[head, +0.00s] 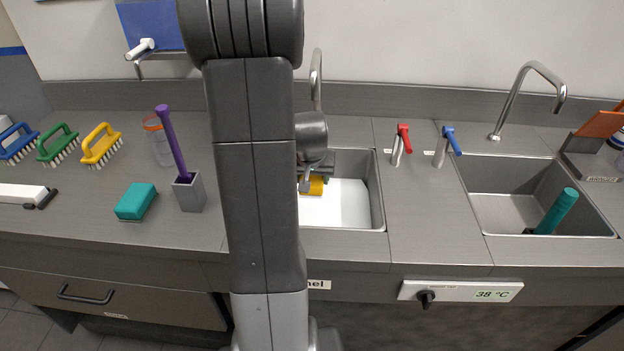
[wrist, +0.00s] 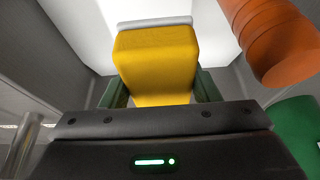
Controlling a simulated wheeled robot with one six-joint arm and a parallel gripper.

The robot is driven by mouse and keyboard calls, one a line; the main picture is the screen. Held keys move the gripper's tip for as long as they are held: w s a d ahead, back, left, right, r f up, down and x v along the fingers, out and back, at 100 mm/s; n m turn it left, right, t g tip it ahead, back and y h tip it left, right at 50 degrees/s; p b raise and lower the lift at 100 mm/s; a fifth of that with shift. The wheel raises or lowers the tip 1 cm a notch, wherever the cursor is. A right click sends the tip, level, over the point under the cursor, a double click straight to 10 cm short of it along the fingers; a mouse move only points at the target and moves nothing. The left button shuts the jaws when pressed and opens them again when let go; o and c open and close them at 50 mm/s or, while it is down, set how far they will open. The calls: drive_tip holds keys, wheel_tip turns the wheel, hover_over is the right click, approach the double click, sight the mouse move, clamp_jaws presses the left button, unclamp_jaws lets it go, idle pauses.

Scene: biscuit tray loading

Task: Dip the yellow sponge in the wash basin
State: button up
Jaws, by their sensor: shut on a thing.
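The yellow sponge (head: 315,186) is in my gripper (head: 313,178), inside the outline of the left wash basin (head: 376,190). A white surface (head: 345,205) fills much of the basin's inside. In the wrist view, the yellow sponge (wrist: 156,62) sits between the two green fingers of my gripper (wrist: 158,88), with a pale grey strip at its far end. The white area lies beyond it. I cannot tell whether the sponge touches the white surface. My arm hides the left part of the basin.
A teal sponge (head: 136,202) and a holder (head: 189,193) with a purple-handled tool stand left. Red (head: 402,140) and blue (head: 448,142) levers are right of the basin. A second basin (head: 500,208) holds a teal cylinder (head: 558,211). An orange cylinder (wrist: 275,42) shows close in the wrist view.

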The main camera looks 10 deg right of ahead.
drive_tip(key=shift+r+p, duration=1.4)
drive_tip(key=shift+r, duration=1)
drive_tip(key=shift+r, duration=0.1)
drive_tip(key=shift+r+p, duration=1.4)
drive_tip(key=shift+r, duration=0.55)
drive_tip(key=shift+s+f, duration=0.1)
